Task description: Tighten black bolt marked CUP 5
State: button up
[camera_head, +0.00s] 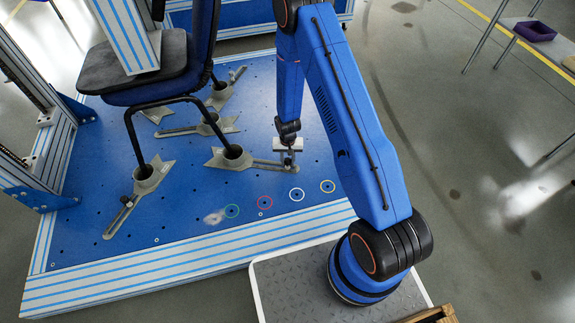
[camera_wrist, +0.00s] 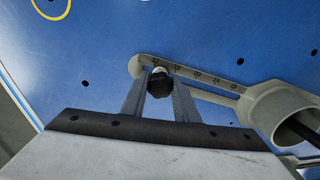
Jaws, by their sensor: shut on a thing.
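My gripper (camera_wrist: 160,100) is shut on a black bolt (camera_wrist: 160,84) at the slotted end of a grey clamp arm (camera_wrist: 225,76). In the wrist view the two fingers stand on either side of the bolt's dark head. In the head view my gripper (camera_head: 288,150) is low over the blue plate, at the right end of the clamp arm beside the cup (camera_head: 232,157). The bolt is hidden there.
A black chair (camera_head: 160,75) stands on the blue plate (camera_head: 150,215) with its legs in several grey cups. Coloured rings (camera_head: 265,203) mark holes near the front edge. A blue-and-silver column (camera_head: 125,35) rises over the seat. A table with a purple tray (camera_head: 535,31) is far right.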

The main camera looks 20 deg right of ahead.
jog(key=shift+m, duration=0.3)
jog(key=shift+m, duration=2)
jog(key=o, duration=1.1)
jog(key=shift+c, duration=0.2)
jog(key=shift+n, duration=2)
jog(key=n, duration=0.4)
